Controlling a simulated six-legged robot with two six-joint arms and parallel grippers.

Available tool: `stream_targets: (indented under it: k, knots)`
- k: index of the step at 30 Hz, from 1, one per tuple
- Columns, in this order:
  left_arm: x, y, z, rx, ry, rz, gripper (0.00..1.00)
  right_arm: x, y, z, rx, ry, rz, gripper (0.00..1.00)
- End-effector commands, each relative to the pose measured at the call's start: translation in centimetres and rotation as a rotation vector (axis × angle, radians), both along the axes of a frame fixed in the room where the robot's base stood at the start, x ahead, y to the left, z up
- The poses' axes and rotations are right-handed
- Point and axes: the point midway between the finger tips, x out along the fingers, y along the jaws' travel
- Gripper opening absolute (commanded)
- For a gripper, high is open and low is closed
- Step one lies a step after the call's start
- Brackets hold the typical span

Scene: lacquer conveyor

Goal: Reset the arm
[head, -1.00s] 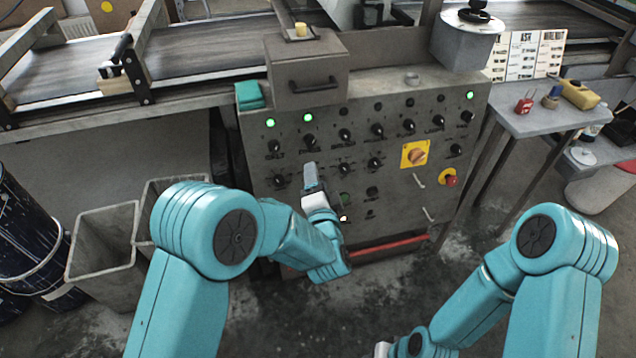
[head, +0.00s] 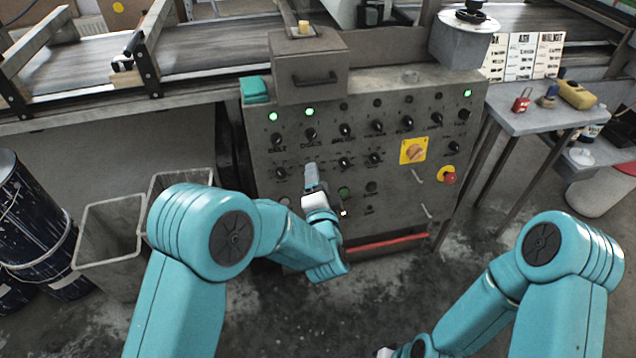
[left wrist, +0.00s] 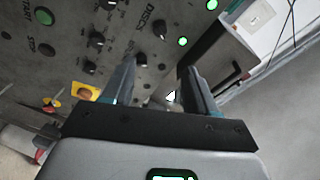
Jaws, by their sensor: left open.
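My left gripper (head: 314,182) is in front of the lower left part of the grey control panel (head: 300,228). In the left wrist view, its two fingers (left wrist: 158,88) stand apart with nothing seen between them. Black knobs and lit green lamps of the panel show beyond the fingertips. I cannot tell whether the fingertips touch the panel. My left arm comes in from the left, bent at the elbow. My right arm is at the lower right, pointing down. The right gripper is mostly cut off by the bottom edge of the head view.
Grey bins (head: 112,232) and dark drums (head: 35,225) stand at left. A side table (head: 530,118) holds a red padlock (head: 522,100). The conveyor (head: 205,58) runs behind.

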Motion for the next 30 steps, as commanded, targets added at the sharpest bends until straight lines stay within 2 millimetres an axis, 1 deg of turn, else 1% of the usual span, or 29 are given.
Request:
stream_targets:
  k: [8,10,11,13,14,15,16,17,18,19,20,21,22,23,24,25,26,27,30]
  knots:
    - [0.0,0.0,0.0,0.000,0.000,0.000,0.57,0.0,0.0,0.0,0.000,0.000,0.000,0.43]
    - [0.2,0.4,0.1,0.000,0.003,0.007,0.57,0.0,0.0,0.2,0.000,0.000,0.000,0.43]
    - [0.3,0.9,0.2,0.000,0.005,0.016,0.57,0.0,0.0,0.5,0.000,0.000,0.000,0.43]
    - [0.8,3.3,0.6,0.000,0.019,0.058,0.57,0.0,0.0,1.7,0.000,0.000,0.000,0.43]
    - [1.0,4.8,0.8,0.000,0.030,0.084,0.57,0.0,0.0,2.4,0.000,0.000,0.000,0.43]
    - [0.9,7.4,0.7,0.004,0.058,0.124,0.57,0.0,0.0,3.6,0.000,0.000,0.000,0.43]
    - [0.5,9.6,0.3,0.015,0.091,0.150,0.57,0.0,0.0,4.7,0.000,0.000,0.000,0.43]
    - [-0.3,11.7,-0.4,0.023,0.143,0.163,0.57,0.0,0.0,5.9,0.000,0.000,0.000,0.43]
    - [-2.0,14.1,-2.2,-0.002,0.240,0.159,0.57,0.0,0.0,7.5,0.000,0.000,0.000,0.43]
    - [-3.7,15.2,-3.9,-0.064,0.320,0.146,0.57,0.0,0.0,8.4,0.000,-0.001,0.000,0.43]
    - [-5.6,15.9,-5.7,-0.149,0.400,0.135,0.57,0.0,0.0,9.1,0.000,-0.001,0.000,0.43]
    - [-8.3,16.1,-7.9,-0.280,0.507,0.129,0.57,0.0,0.0,9.8,0.000,-0.001,0.001,0.43]
    - [-10.6,16.0,-9.3,-0.382,0.587,0.133,0.57,0.0,0.0,10.3,0.000,-0.001,0.001,0.43]
    - [-12.8,15.6,-10.6,-0.486,0.665,0.143,0.57,0.0,0.0,10.6,0.000,-0.001,0.001,0.43]
    - [-15.9,14.8,-11.9,-0.623,0.768,0.168,0.57,0.0,0.0,11.0,0.000,0.000,0.000,0.43]
    - [-18.3,14.1,-12.7,-0.722,0.846,0.194,0.57,0.0,0.0,11.1,0.000,0.000,0.000,0.43]
    - [-20.6,13.3,-13.3,-0.816,0.922,0.229,0.57,0.0,0.0,11.3,0.000,0.000,0.000,0.43]
    - [-23.6,12.2,-14.0,-0.929,1.018,0.281,0.57,0.0,0.0,11.3,0.000,0.000,0.000,0.43]
    - [-29.2,9.6,-14.7,-1.132,1.213,0.427,0.57,0.0,0.0,10.8,0.000,0.000,0.000,0.43]
